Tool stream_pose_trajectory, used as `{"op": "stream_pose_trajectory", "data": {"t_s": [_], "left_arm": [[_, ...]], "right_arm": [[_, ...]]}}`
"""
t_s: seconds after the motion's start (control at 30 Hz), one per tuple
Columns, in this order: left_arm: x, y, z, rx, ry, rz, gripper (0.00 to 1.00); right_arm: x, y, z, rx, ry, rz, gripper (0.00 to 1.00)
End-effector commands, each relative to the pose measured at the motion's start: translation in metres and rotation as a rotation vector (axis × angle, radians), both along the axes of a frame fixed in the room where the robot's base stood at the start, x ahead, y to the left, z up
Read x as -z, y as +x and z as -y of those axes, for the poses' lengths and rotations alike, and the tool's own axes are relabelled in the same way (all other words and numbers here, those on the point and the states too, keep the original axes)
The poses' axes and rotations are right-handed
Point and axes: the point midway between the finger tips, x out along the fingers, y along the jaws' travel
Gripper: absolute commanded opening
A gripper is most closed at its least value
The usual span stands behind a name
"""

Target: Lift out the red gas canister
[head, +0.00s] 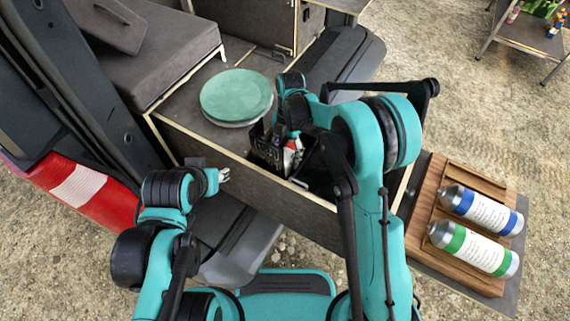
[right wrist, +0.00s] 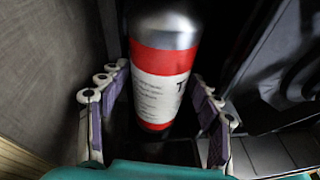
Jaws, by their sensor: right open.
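The red gas canister (right wrist: 160,60) has a silver top, red bands and a white label. In the right wrist view it stands between the two fingers of my right gripper (right wrist: 155,95), which is open with a gap on each side. In the head view a small part of the canister (head: 290,158) shows in the dark compartment at the tailgate, with my right arm over it. My left gripper (head: 222,175) is in front of the tailgate, away from the canister; its fingers are too small to tell open or shut.
A wooden tray (head: 440,190) on the right holds a blue-banded canister (head: 482,210) and a green-banded canister (head: 473,248). Green round plates (head: 236,95) lie left of the compartment. A dark crate (head: 267,150) and the compartment's walls are close around my right gripper.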

Motion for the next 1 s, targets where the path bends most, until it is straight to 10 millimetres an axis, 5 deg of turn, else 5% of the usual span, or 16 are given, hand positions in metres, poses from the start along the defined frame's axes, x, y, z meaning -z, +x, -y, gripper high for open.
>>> {"op": "stream_pose_trajectory", "data": {"t_s": [0.17, 0.37, 0.73, 1.0], "left_arm": [[-0.001, 0.0, 0.0, 0.0, 0.0, 0.0, 0.38], [-0.001, 0.0, 0.0, 0.0, 0.0, 0.0, 0.38], [-0.003, 0.0, 0.0, 0.0, 0.0, 0.0, 0.38], [-0.015, 0.0, 0.0, 0.0, 0.0, 0.0, 0.38]], "right_arm": [[-0.001, 0.0, 0.0, 0.0, 0.0, 0.0, 0.64], [-0.001, 0.0, 0.0, 0.0, 0.0, 0.0, 0.17], [-0.007, 0.0, 0.0, 0.0, 0.0, 0.0, 0.17], [-0.045, 0.0, 0.0, 0.0, 0.0, 0.0, 0.17]]}}
